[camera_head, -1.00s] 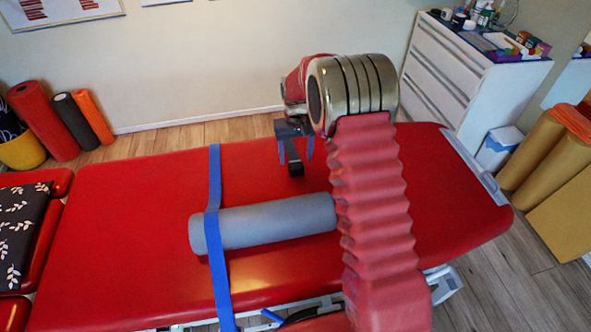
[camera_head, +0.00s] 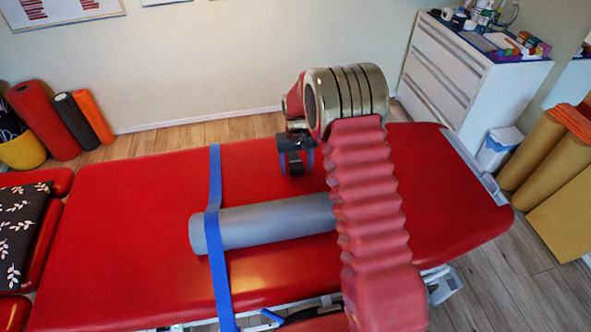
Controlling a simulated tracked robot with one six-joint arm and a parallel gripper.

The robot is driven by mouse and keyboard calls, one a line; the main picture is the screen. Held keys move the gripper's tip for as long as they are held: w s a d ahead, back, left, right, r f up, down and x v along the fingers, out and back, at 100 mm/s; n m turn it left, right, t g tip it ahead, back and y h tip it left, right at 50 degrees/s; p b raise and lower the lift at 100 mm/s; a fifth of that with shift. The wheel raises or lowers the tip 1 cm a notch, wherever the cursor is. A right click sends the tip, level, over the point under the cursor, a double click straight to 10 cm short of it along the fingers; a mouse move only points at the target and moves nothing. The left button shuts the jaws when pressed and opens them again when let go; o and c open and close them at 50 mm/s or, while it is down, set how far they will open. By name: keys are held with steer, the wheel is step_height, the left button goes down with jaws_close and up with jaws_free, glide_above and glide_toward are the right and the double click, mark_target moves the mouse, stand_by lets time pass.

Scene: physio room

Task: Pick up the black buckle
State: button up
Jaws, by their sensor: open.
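A small black piece, which looks like the black buckle (camera_head: 297,169), shows on the red treatment table (camera_head: 120,215), behind the grey roller. My gripper (camera_head: 296,164) is over it, with its blue fingers apart on the left and right of the black piece. The gripper is open. Whether the fingers touch the buckle cannot be told. My gripper's dark body hides the buckle's upper part.
A grey foam roller (camera_head: 270,222) lies on the table in front of my gripper. A blue strap (camera_head: 215,185) crosses the table and the roller's left end. A white drawer cabinet (camera_head: 465,80) stands behind right. The table's left part is bare.

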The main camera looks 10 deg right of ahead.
stand_by(0.4)
steer(key=c, duration=1.2)
